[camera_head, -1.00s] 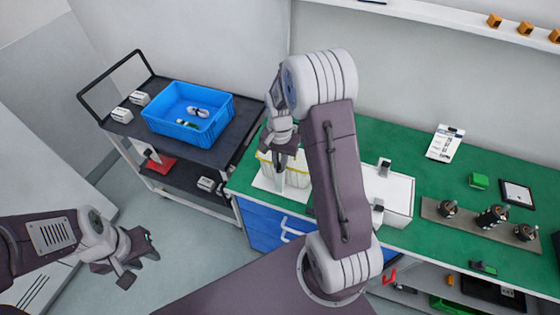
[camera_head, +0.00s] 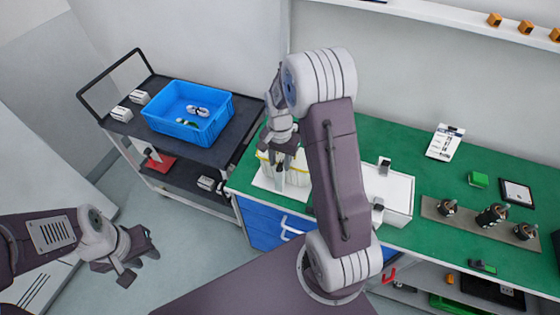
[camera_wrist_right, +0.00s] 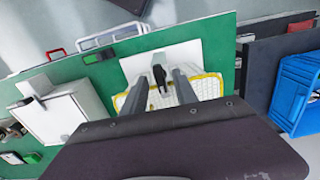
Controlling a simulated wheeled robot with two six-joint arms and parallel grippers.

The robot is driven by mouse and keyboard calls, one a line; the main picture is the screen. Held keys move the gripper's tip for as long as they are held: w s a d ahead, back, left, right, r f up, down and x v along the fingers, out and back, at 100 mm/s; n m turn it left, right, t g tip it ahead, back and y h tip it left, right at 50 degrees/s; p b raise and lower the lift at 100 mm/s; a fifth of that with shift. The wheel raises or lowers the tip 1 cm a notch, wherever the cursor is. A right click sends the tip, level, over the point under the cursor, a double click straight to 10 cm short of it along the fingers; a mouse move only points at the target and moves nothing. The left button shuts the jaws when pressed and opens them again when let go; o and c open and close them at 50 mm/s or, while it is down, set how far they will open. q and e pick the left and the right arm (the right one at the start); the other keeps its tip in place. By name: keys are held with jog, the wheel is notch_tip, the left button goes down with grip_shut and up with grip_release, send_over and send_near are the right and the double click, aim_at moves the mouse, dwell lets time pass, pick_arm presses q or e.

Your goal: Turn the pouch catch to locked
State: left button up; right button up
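The white pouch with yellow edging (camera_wrist_right: 208,86) lies on a white board (camera_wrist_right: 206,52) on the green bench. In the head view the pouch (camera_head: 263,158) is partly hidden behind my right gripper (camera_head: 280,162). A dark upright piece that looks like the catch (camera_wrist_right: 159,72) stands at the pouch in the right wrist view. The two fingers of my right gripper (camera_wrist_right: 161,80) are apart, one on each side of it. I cannot tell whether they touch it or which way the catch is turned. My left gripper (camera_head: 142,257) is open and empty over the floor.
A white box (camera_head: 393,190) stands on the bench right of the pouch. Further right are a strip with several dark knobs (camera_head: 492,215) and a green block (camera_head: 478,179). A cart with a blue crate (camera_head: 190,112) stands at left.

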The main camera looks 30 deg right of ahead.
aim_at(279, 164)
notch_tip(279, 164, up, 9)
dwell(0.3)
jog(key=s+a+f+n+b, duration=0.1)
jog(key=s+a+f+n, duration=0.2)
jog(key=s+a+n, duration=0.1)
jog(key=s+a+f+n+t+b, duration=0.1)
jog(key=s+a+f+n+b, duration=0.1)
jog(key=s, duration=0.6)
notch_tip(279, 164, down, 2)
jog(key=a+n, duration=0.1)
jog(key=n, duration=0.2)
jog(key=shift+s+a+f+n, duration=0.15)
jog(key=shift+s+a+n, duration=0.15)
jog(key=shift+a+n, duration=0.1)
